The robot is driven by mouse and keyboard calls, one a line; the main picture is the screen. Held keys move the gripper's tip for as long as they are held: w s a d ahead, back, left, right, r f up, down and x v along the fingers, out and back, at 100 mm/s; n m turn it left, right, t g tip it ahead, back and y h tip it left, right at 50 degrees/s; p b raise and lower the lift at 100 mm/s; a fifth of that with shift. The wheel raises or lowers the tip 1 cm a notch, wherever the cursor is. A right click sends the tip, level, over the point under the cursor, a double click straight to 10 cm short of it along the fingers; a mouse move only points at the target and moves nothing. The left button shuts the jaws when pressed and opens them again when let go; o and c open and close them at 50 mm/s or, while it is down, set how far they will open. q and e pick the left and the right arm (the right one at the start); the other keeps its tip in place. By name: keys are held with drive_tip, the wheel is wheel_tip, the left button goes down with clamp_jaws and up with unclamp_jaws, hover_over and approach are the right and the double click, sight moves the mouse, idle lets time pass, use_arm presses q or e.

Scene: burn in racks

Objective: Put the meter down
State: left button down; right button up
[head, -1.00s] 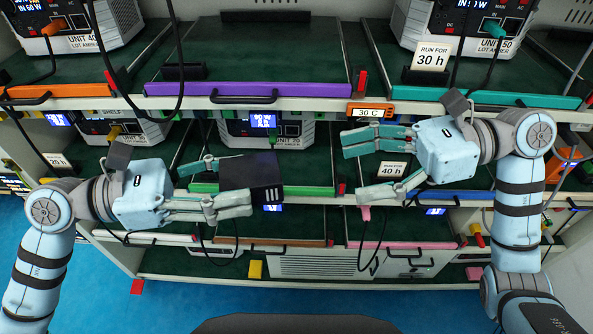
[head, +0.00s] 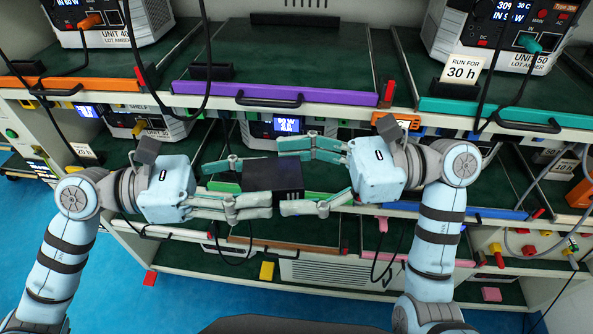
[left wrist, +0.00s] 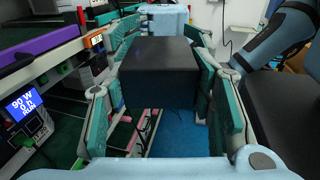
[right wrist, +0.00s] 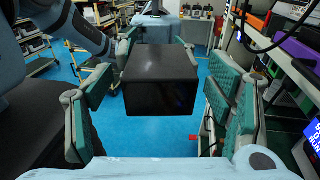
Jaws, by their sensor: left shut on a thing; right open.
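The meter is a black box (head: 273,176) held in the air in front of the racks, between my two grippers. My left gripper (head: 244,184) is shut on it from the left side. It fills the middle of the left wrist view (left wrist: 160,75), with a finger along each side. My right gripper (head: 305,178) is open, its fingers pointing at the box's right end, with the fingertips near or around that end. In the right wrist view the box (right wrist: 160,80) sits between the spread fingers, with gaps showing on both sides.
Behind are rack shelves with a purple-edged empty bay (head: 275,93), an orange-edged bay (head: 75,84) and a teal-edged bay (head: 490,113). A "RUN FOR 30 h" card (head: 464,69) stands at upper right. Cables hang in front of the shelves. Blue floor (head: 110,290) lies below left.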

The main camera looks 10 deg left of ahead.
use_arm(q)
drive_tip(key=shift+d, duration=0.1)
use_arm(e)
drive_tip(key=shift+d, duration=0.1)
drive_tip(key=c, duration=1.1)
use_arm(q)
drive_tip(key=c, duration=0.8)
unclamp_jaws()
drive_tip(key=shift+c, duration=0.2)
use_arm(e)
drive_tip(key=c, duration=0.4)
use_arm(q)
drive_tip(key=shift+o, duration=1)
use_arm(e)
drive_tip(key=shift+o, duration=0.2)
use_arm(q)
drive_tip(key=shift+s, duration=0.1)
